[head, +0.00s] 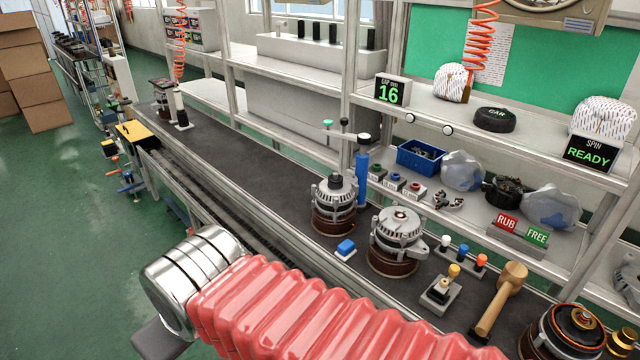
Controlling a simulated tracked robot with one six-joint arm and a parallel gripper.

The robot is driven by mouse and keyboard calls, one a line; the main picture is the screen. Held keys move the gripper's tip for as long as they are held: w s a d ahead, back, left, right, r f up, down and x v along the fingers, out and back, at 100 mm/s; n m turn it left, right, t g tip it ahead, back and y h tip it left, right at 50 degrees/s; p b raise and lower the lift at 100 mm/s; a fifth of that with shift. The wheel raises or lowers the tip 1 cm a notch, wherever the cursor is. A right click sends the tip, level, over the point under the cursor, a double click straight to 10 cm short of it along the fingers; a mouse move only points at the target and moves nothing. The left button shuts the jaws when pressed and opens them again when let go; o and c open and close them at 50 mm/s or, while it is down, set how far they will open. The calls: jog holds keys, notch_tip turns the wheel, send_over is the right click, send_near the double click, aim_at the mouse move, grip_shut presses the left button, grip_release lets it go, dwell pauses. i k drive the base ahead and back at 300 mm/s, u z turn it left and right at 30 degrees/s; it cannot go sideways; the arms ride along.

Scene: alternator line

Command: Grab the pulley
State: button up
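I cannot tell for sure which part is the pulley. A small dark cylinder (335,182) sits on top of the left silver alternator (334,205), and it could be a pulley. A brass-coloured stepped round part (623,340) at the lower right corner, partly cut off by the frame, could also be one. The right alternator (398,240) has only a light hub on top and stands on a brown round base. My arm, with a red ribbed sleeve and a silver joint, crosses the lower foreground. My gripper is not in view.
A wooden mallet (502,300), a blue button box (346,249) and a yellow-knobbed switch (441,290) stand on the dark conveyor (262,178). A copper-ringed round unit (570,332) is at lower right. A blue bin (420,158) and bagged parts fill the shelf behind. A blue post rises beside the left alternator.

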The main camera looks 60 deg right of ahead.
aim_at(332, 184)
jog(key=u, duration=0.05)
jog(key=k, duration=1.3)
jog(key=z, duration=0.55)
jog(key=i, duration=1.7)
